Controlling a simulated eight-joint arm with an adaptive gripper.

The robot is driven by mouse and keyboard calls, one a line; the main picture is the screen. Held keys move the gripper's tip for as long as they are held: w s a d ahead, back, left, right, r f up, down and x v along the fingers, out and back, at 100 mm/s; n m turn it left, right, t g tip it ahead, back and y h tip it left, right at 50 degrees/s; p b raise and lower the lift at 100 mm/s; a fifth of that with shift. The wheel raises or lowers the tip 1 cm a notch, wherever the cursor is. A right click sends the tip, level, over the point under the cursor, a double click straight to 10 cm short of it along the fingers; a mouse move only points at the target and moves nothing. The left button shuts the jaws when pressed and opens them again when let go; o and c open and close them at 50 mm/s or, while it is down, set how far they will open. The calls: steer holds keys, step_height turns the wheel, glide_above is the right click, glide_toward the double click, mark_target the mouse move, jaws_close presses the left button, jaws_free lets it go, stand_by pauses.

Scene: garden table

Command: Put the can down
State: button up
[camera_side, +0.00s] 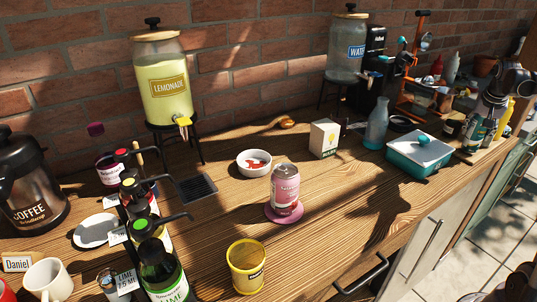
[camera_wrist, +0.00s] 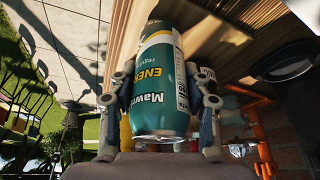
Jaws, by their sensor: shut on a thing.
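My gripper (camera_side: 497,103) is at the far right of the counter in the side view. It is shut on a teal, white and yellow can (camera_wrist: 158,85) with "ENER" on its label, which fills the middle of the wrist view. The fingers press on both sides of the can. In the side view the held can (camera_side: 478,131) shows small and partly covered; I cannot tell whether its base touches the wood. A pink can (camera_side: 285,186) stands upright on a round pink coaster (camera_side: 270,214) mid-counter.
A teal box with a white lid (camera_side: 420,152), a blue glass bottle (camera_side: 377,124) and an orange-framed stand (camera_side: 410,98) are left of my gripper. A yellow cup (camera_side: 246,268) and a white bowl (camera_side: 254,163) stand farther left. Bare wood (camera_side: 345,205) lies right of the pink can.

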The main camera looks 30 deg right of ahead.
steer(key=shift+f, duration=0.25)
steer(key=o, duration=1.4)
steer(key=shift+c, duration=0.2)
steer(key=v, duration=1.2)
steer(key=w+a+n+t, duration=0.1)
steer(key=w+a+n, duration=0.3)
steer(key=a, duration=0.7)
steer(key=s+a+f+n+t+y, duration=0.1)
steer(key=a+f+n, duration=0.2)
steer(key=a, duration=0.8)
steer(key=s+a+f+n+t+y, duration=0.1)
steer(key=s+a+f+n+t, duration=0.1)
steer(key=a, duration=0.9)
steer(key=s+a+f+n+t+y, duration=0.1)
steer(key=a+f+n, duration=0.3)
steer(key=a, duration=0.6)
steer(key=shift+s+a+f+y, duration=0.1)
steer(key=shift+a+f+y, duration=0.15)
steer(key=shift+f, duration=0.3)
steer(key=shift+s+a+f+y, duration=0.15)
steer(key=shift+f+y, duration=0.2)
steer(key=shift+f, duration=0.2)
